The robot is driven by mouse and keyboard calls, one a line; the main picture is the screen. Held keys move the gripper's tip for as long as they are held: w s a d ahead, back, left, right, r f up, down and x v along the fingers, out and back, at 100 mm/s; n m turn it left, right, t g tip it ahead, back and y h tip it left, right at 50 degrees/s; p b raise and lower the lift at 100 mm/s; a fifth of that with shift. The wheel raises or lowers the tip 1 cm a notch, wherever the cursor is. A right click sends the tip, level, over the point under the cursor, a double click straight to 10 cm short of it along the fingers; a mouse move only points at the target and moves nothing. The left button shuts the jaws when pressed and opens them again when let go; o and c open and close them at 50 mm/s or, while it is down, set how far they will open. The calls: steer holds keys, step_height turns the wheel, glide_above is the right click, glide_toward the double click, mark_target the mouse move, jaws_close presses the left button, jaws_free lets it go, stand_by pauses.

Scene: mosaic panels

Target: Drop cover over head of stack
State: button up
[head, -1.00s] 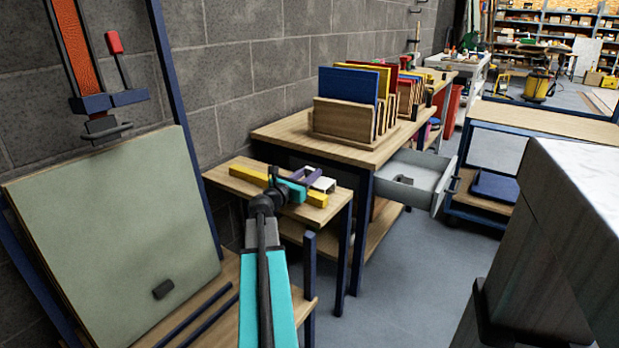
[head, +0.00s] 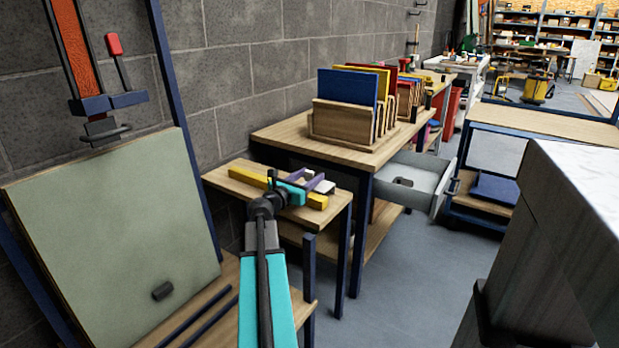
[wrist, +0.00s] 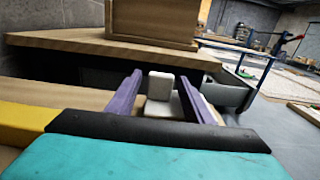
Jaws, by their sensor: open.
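A white piece (head: 325,187) sits at the end of the small wooden side table (head: 237,173), beside a yellow bar (head: 247,178). In the wrist view the white piece (wrist: 160,85) shows an upright block with a lower white part around its foot. My gripper (wrist: 158,78) has purple fingers spread apart, one on each side of the white block; I cannot tell whether they touch it. In the head view my gripper (head: 315,182) is over the table's right end and hides part of the white piece. I cannot tell which thing is the cover or the stack.
A higher workbench (head: 285,133) stands just behind, carrying a wooden rack (head: 343,120) of coloured panels. An open grey drawer (head: 420,175) juts out to the right. A large pale board (head: 120,215) leans at the left. Open floor (head: 400,270) lies right of the side table.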

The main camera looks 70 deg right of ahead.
steer(key=shift+a+r, duration=0.1)
steer(key=shift+p+v, duration=0.95)
steer(key=shift+v, duration=5)
